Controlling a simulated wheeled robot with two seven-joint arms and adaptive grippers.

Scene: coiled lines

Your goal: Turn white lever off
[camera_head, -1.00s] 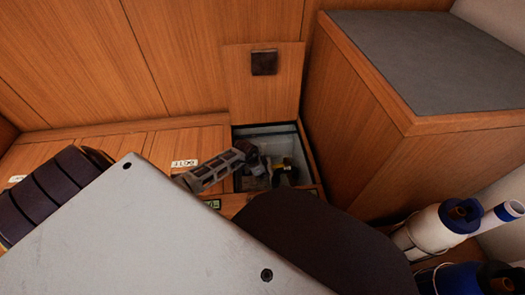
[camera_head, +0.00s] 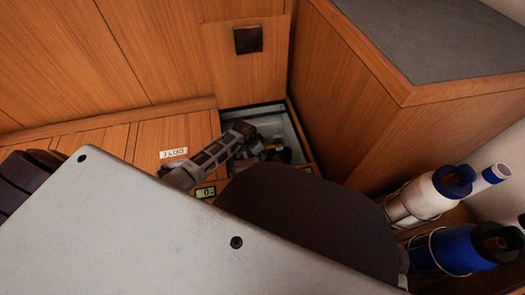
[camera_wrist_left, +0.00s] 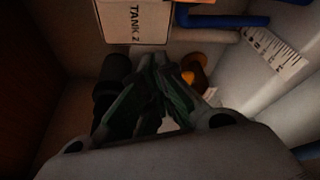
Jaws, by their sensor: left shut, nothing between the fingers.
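In the head view my left gripper (camera_head: 262,148) reaches into an open floor compartment (camera_head: 293,128) in the corner, and its fingertips are hard to make out there. In the left wrist view the two dark fingers (camera_wrist_left: 160,68) are together, with nothing between them. An orange-brown fitting (camera_wrist_left: 198,73) is just right of the fingers; I cannot tell whether they touch. A small pale piece (camera_wrist_left: 211,94) lies beside it, partly hidden. I cannot make out the white lever for certain in either view. My right gripper is not in view.
In the wrist view a box marked "TANK 2" (camera_wrist_left: 133,20), blue pipes (camera_wrist_left: 227,20) and a white scale strip (camera_wrist_left: 272,47) are close ahead. In the head view a wooden cabinet (camera_head: 365,95) stands right of the opening, with white and blue bottles (camera_head: 425,198) in front.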

